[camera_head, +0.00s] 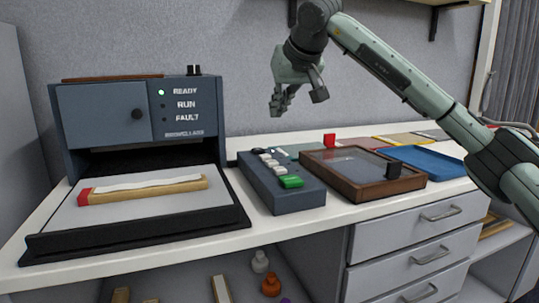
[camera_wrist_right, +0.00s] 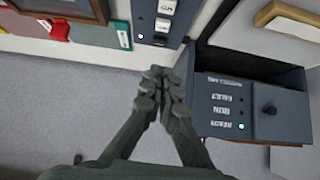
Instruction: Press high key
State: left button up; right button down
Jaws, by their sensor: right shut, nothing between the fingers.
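A blue-grey key box (camera_head: 290,196) stands on the counter in the middle of the head view, with a row of pale keys (camera_head: 268,160) and a green key (camera_head: 291,182) at its near end. In the right wrist view the key box (camera_wrist_right: 146,37) is partly visible at the top, with labelled pale keys (camera_wrist_right: 164,8); I cannot tell which is the high key. My right gripper (camera_head: 297,102) is up in the air above and behind the key box, apart from it. In the right wrist view its fingers (camera_wrist_right: 160,85) are together and empty. My left gripper is not in view.
A dark blue machine (camera_head: 105,118) with a lit green READY light stands left, a red-ended wooden bar on its tray (camera_head: 200,211). A brown-framed glass-topped case (camera_head: 347,193) and a blue tray (camera_head: 450,166) lie right of the key box. A wall shelf (camera_head: 398,2) hangs above.

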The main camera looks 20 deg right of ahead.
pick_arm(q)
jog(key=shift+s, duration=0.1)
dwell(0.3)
pick_arm(e)
send_over(265, 158)
jog(key=f, duration=0.7)
jog(key=shift+s+d+p, duration=0.2)
jog(key=shift+s+p, duration=0.1)
jog(key=shift+s, duration=0.05)
notch_tip(265, 158, down, 3)
jog(key=shift+f, duration=0.2)
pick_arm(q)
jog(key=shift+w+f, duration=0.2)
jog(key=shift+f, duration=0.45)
pick_arm(e)
jog(key=shift+f, duration=0.35)
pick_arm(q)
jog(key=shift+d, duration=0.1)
